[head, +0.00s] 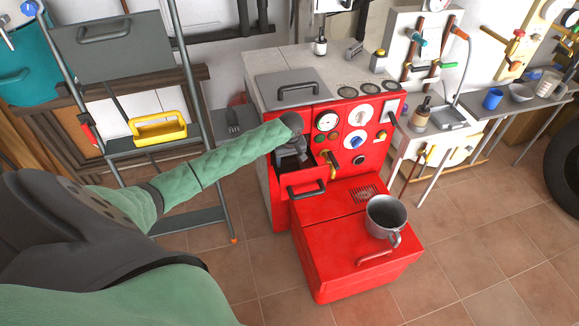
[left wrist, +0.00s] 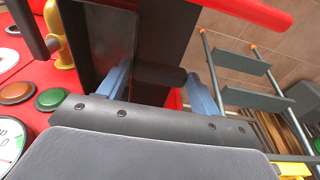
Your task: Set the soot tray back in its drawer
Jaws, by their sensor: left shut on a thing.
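The left gripper (head: 290,158) is at the red boiler's front, just above a pulled-out red drawer (head: 309,190). In the left wrist view its two blue fingers (left wrist: 160,88) stand on either side of a dark round grip. This grip belongs to a dark grey tray-like body, which I take for the soot tray (left wrist: 152,30). In the head view the gripper and forearm hide most of the tray. I cannot tell how deep it sits in the drawer. The drawer's red front edge (left wrist: 240,10) runs along the top of the left wrist view. The right gripper is not in view.
A red box (head: 335,270) with a grey metal mug (head: 386,217) on it stands in front of the boiler. A brass tap (head: 331,162) sticks out beside the gripper. A stepladder (head: 190,120) with a yellow caddy (head: 158,128) stands to the left.

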